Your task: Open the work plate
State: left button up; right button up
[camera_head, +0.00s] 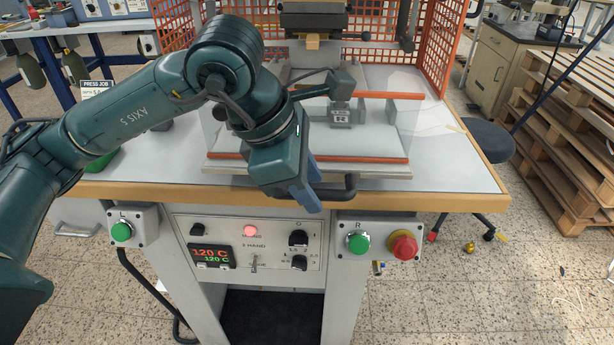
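The work plate (385,171) is a flat light-grey plate at the front of the press, on the white tabletop. A dark bar handle (349,188) sticks out at its front edge; its left part is hidden by my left gripper. My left gripper (308,191) points down at the front edge of the plate, at the left part of the handle. Its blue-grey fingers overlap in this view, so I cannot tell whether they are open or closed around the bar. A clear guard with orange bars (390,160) stands over the plate. My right gripper is not in view.
The dark press head (313,20) hangs above, with an orange mesh guard (410,45) around the back. Below the wooden table edge are a control panel (248,250), green buttons (358,243) and a red stop button (404,246). The tabletop right of the plate is clear.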

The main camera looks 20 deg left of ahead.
pick_arm(q)
jog(key=v, duration=1.3)
jog(key=shift+s, duration=0.1)
